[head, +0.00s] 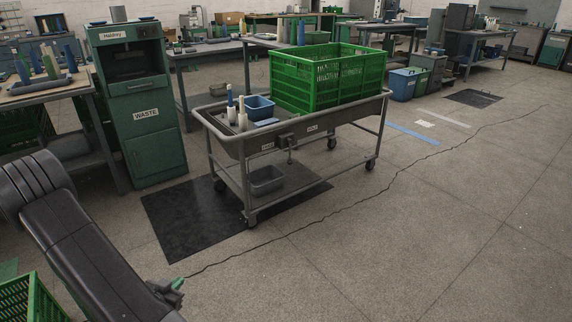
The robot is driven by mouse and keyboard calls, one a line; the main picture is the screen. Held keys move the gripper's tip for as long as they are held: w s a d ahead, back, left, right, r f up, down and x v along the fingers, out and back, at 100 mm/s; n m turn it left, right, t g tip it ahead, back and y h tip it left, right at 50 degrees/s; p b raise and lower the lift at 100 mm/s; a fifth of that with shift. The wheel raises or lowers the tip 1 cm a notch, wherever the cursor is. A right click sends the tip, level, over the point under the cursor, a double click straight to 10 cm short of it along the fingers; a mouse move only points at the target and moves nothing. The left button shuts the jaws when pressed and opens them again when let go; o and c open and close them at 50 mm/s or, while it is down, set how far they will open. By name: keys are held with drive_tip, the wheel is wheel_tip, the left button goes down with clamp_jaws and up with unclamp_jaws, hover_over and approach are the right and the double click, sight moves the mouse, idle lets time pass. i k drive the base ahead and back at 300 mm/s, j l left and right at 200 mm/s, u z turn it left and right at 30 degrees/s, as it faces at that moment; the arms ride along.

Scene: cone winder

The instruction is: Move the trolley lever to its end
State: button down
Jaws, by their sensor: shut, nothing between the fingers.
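The trolley (218,131) is a grey metal cart on castors, standing near the middle of the head view. Its lever (290,149) appears as a small dark part on the front side, between two small labels; its exact position is too small to tell. A large green crate (325,80), a blue bin (259,107) and white and blue cones (231,108) stand on the trolley top. My gripper (180,283) is at the lower left, well apart from the trolley, shut and empty.
A green waste cabinet (140,110) stands left of the trolley. A black mat (180,225) lies under its left end. A grey bin (267,180) sits on its lower shelf. Another green crate (30,303) is at the lower left. The floor in front and to the right is clear.

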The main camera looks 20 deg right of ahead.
sight(290, 162)
drive_tip(key=i+l+z, duration=0.2)
drive_tip(key=i, duration=0.25)
drive_tip(key=i+l+z, duration=0.2)
drive_tip(key=i+l, duration=0.15)
drive_tip(key=i, duration=0.15)
drive_tip(key=i+l+z, duration=0.15)
drive_tip(key=i, duration=0.35)
drive_tip(key=i+l+z, duration=0.2)
drive_tip(key=i, duration=0.3)
